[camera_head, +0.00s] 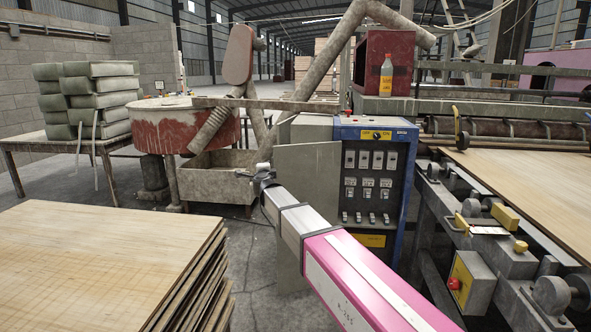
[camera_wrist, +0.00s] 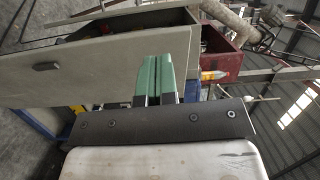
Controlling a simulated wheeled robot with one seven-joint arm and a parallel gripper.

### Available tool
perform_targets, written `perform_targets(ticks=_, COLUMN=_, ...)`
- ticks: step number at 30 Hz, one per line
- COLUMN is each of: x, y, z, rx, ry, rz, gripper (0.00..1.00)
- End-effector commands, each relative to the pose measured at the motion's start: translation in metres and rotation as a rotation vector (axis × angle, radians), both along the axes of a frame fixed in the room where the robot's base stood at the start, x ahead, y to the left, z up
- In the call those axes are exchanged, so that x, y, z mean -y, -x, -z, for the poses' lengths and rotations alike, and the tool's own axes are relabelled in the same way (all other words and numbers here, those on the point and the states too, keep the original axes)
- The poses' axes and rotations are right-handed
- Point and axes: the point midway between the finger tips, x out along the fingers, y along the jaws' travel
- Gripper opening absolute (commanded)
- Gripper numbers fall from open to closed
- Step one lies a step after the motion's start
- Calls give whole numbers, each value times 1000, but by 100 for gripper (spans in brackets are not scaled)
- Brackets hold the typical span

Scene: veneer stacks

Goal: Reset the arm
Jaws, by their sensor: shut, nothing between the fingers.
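My gripper (camera_head: 263,171) is at the end of my pink and grey arm, in the middle of the head view. It points away from me, in front of the open grey door (camera_head: 307,190) of the control cabinet (camera_head: 372,180). In the wrist view, the two green fingers of my gripper (camera_wrist: 155,78) lie side by side, shut and empty. Behind them the grey door panel (camera_wrist: 75,75) spans the left of the view. I cannot tell how far the fingers are from the door.
A veneer stack (camera_head: 100,260) fills the lower left. A roller machine (camera_head: 500,200) with a veneer sheet stands on the right. A red drum (camera_head: 185,128) and a rusty bin (camera_head: 212,182) stand behind my gripper. Bare floor (camera_head: 255,270) lies between stack and cabinet.

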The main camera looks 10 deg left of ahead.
Motion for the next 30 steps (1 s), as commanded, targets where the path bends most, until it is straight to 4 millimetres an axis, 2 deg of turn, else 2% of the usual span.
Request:
perform_targets(ticks=1, x=15, y=3, z=9, rx=9, ry=42, rz=-26, gripper=0)
perform_targets(ticks=5, x=54, y=12, z=40, rx=30, ry=212, rz=-140, gripper=0)
perform_targets(ticks=8, x=89, y=25, z=75, rx=15, ry=372, rz=-250, gripper=0)
perform_targets(ticks=14, x=170, y=69, z=162, rx=-119, ry=695, rz=-475, gripper=0)
perform_targets(ticks=21, x=272, y=142, z=253, rx=-393, ry=982, rz=-697, gripper=0)
perform_targets(ticks=27, x=361, y=218, z=308, rx=-682, ry=1149, rz=-848, gripper=0)
perform_targets(ticks=30, x=401, y=255, z=326, rx=-830, ry=1205, rz=-909, gripper=0)
